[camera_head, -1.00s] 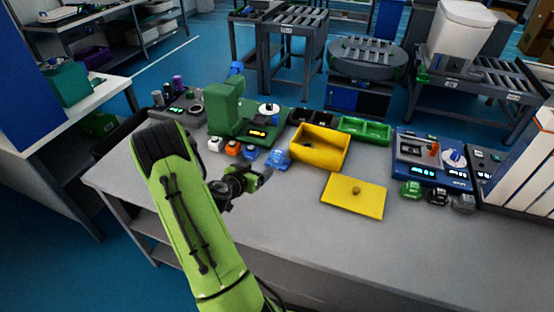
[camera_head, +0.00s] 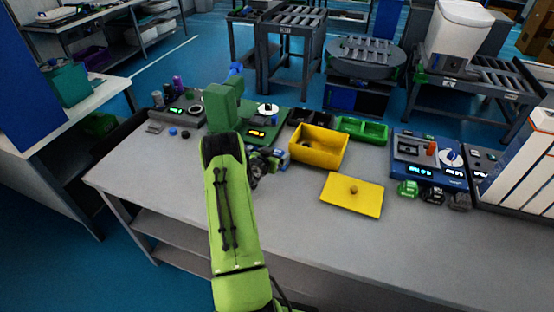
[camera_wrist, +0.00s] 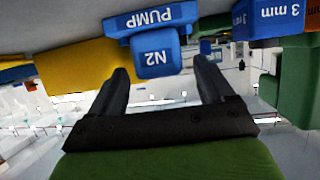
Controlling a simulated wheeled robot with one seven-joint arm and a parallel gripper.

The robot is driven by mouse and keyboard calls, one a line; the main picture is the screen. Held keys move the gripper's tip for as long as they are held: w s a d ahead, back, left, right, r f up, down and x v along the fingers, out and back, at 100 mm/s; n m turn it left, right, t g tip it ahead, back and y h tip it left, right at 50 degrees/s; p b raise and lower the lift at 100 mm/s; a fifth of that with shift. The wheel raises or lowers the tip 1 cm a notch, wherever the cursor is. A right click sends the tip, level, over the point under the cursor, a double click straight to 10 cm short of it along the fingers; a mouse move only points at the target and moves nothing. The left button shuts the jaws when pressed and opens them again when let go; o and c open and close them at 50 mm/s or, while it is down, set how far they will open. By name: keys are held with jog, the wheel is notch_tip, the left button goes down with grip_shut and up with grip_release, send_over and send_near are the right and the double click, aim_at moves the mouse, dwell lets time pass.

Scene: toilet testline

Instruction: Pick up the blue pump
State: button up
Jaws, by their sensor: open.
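The blue pump (camera_wrist: 153,30), labelled PUMP and N2, shows upside down at the top middle of the wrist view. In the head view the blue pump (camera_head: 284,158) is partly visible on the table, just left of the yellow bin. My gripper (camera_wrist: 162,70) is open. Its two dark fingers point at the pump, with the N2 block showing between the fingertips. I cannot tell whether either finger touches it. In the head view my gripper (camera_head: 266,158) is close to the pump, partly hidden by my green arm.
The yellow bin (camera_head: 318,148) stands right beside the pump, with its yellow lid (camera_head: 352,194) in front. A blue block marked 3 mm (camera_wrist: 268,18) is on the other side in the wrist view. A green machine (camera_head: 223,105) stands behind. The front table area is clear.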

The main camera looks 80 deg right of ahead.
jog(key=c, duration=1.3)
jog(key=shift+r, duration=0.15)
jog(key=shift+c, duration=0.3)
